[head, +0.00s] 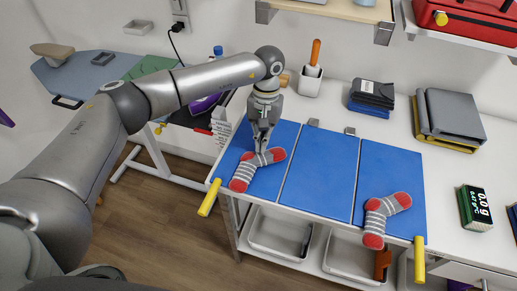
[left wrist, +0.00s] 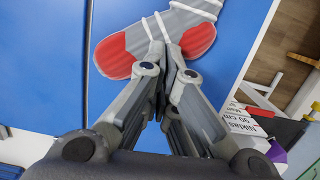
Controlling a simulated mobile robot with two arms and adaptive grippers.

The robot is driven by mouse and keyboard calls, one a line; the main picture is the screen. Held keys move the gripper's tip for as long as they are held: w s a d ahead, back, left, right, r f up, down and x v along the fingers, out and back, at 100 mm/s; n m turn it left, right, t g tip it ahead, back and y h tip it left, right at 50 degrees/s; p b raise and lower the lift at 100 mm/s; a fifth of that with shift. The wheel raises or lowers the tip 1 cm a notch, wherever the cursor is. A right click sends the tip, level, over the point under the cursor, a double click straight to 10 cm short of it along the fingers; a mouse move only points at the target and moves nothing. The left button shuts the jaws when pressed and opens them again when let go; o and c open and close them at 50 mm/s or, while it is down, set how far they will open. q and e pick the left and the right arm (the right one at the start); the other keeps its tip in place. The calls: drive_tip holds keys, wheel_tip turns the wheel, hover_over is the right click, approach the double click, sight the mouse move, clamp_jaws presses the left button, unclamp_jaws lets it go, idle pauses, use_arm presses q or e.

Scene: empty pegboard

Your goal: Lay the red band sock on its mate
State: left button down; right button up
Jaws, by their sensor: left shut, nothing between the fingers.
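Two grey socks with white stripes and red ends lie bent on the blue folding board. One sock (head: 243,174) is on the left panel, and the other sock (head: 376,222) is on the right panel. My left gripper (head: 261,149) points down with its tips over the left sock, hiding a little of it. In the left wrist view the closed fingertips (left wrist: 168,52) are at the grey part of the left sock (left wrist: 120,56), between two red patches. The fingers hold nothing; I cannot tell if they touch the fabric. My right gripper is not in view.
The blue board (head: 322,172) has a bare middle panel between the socks. Yellow handles (head: 209,197) stick out at the table's front edge. Behind stand a white holder (head: 310,82), dark folded cloths (head: 371,94) and a grey folded stack (head: 452,113).

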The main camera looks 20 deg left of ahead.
sight(257, 162)
use_arm(q)
drive_tip(key=s+p, duration=0.3)
drive_tip(key=s, duration=0.1)
drive_tip(key=shift+s, duration=0.1)
drive_tip(key=shift+f+b, duration=0.7)
drive_tip(key=shift+f, duration=0.1)
drive_tip(key=shift+s, duration=0.1)
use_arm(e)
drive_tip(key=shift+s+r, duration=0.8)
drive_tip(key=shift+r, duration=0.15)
